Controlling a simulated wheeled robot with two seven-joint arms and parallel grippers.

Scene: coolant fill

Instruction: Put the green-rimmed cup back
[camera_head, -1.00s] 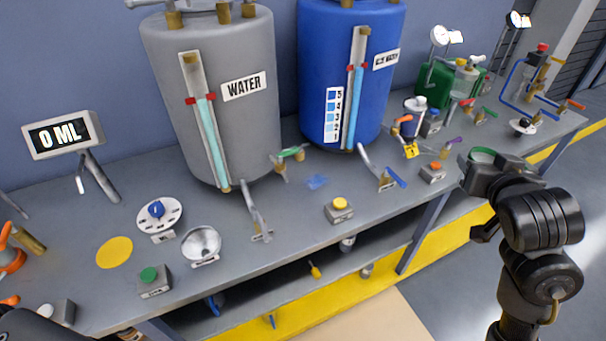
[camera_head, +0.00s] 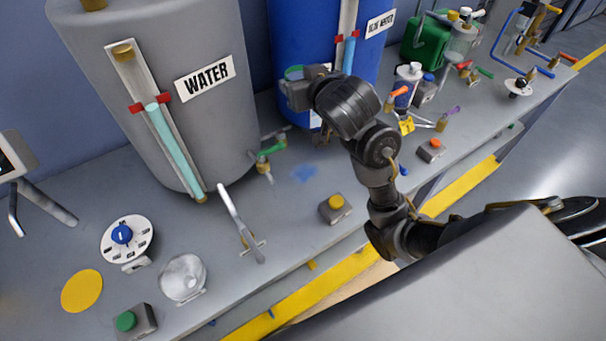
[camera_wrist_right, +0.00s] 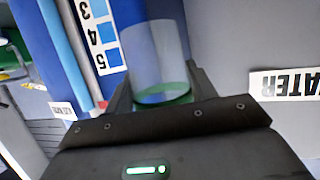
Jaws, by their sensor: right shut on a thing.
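In the right wrist view the clear cup wall (camera_wrist_right: 153,50) stands between the two fingers, with the green rim near the palm. The cup looks roughly upright and is held above the table. My left gripper is not in view.
The grey water tank (camera_head: 150,70) is left of the cup. A blue patch (camera_head: 304,173) lies on the table (camera_head: 290,220) near a yellow-button box (camera_head: 336,208).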

